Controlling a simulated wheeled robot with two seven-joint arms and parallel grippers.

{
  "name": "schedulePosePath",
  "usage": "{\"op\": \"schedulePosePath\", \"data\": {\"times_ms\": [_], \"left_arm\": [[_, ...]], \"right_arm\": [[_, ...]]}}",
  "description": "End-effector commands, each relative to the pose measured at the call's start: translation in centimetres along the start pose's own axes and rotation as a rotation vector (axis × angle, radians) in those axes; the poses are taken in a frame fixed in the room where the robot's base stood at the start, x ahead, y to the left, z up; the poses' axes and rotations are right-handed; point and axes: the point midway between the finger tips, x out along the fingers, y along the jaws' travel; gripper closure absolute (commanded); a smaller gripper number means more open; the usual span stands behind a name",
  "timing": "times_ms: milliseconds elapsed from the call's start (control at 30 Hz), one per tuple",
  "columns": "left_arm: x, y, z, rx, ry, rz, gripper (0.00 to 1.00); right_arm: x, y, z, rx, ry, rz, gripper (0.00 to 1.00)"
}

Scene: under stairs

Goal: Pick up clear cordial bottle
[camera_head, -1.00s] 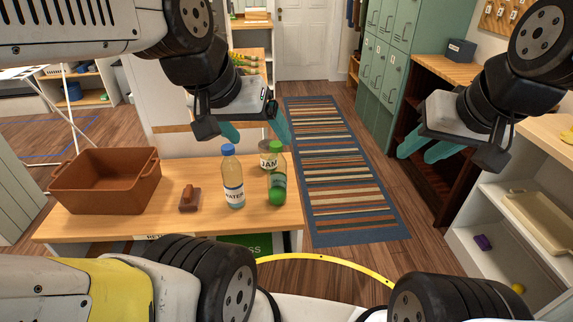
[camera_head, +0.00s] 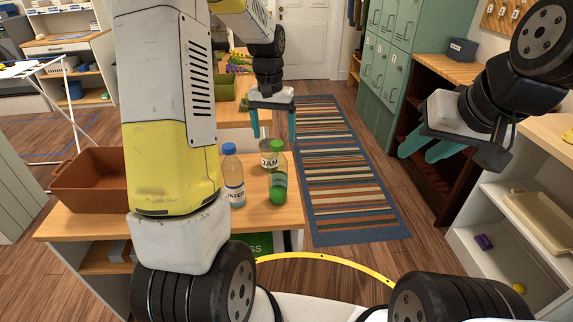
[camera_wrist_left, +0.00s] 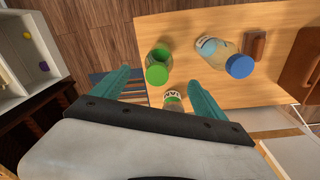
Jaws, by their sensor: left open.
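A see-through bottle with a green cap and green lower part (camera_head: 278,175) stands upright on the wooden table; it also shows from above in the left wrist view (camera_wrist_left: 158,65). A clear water bottle with a blue cap (camera_head: 233,180) stands to its left, also in the left wrist view (camera_wrist_left: 222,52). I cannot read which one is cordial. A jam jar (camera_head: 267,158) stands behind them, partly hidden in the left wrist view. My left gripper (camera_head: 273,128) is open and empty, pointing down above and behind the bottles. My right gripper (camera_head: 428,148) is open and empty at the right.
A brown crate (camera_head: 90,190) sits on the table's left, partly covered by my left arm. The table (camera_head: 262,220) is bare in front of the bottles. A striped rug (camera_head: 345,185) lies right of it. White shelving (camera_head: 490,205) stands at the right.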

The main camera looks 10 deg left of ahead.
Motion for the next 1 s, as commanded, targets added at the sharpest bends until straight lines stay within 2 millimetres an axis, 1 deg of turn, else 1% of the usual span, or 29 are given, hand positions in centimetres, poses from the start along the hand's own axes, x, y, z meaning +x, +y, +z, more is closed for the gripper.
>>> {"op": "schedulePosePath", "data": {"times_ms": [33, 133, 467, 600, 700, 800, 1000], "left_arm": [[0.8, -0.1, -0.4, 0.0, -0.013, -0.002, 0.17], [1.7, -0.2, -0.7, 0.0, -0.024, -0.004, 0.17], [5.3, -0.1, -0.6, 0.0, -0.027, -0.003, 0.17], [7.5, 0.1, -0.5, 0.001, -0.028, -0.003, 0.17], [8.7, 0.1, -0.5, 0.001, -0.027, -0.004, 0.17], [9.2, 0.1, -0.5, 0.001, -0.024, -0.004, 0.17], [9.3, 0.1, -0.5, 0.001, -0.023, -0.004, 0.17]], "right_arm": [[0.0, 0.0, 0.0, 0.0, 0.0, 0.0, 0.64], [0.0, 0.0, 0.0, 0.0, 0.0, 0.0, 0.64], [0.0, 0.0, 0.0, 0.0, 0.0, 0.0, 0.64], [0.0, 0.0, 0.0, 0.0, 0.0, 0.0, 0.64], [0.0, 0.0, 0.0, 0.0, 0.0, 0.0, 0.64], [0.0, 0.0, 0.0, 0.0, 0.0, 0.0, 0.64], [0.0, 0.0, 0.0, 0.0, 0.0, 0.0, 0.64]]}}
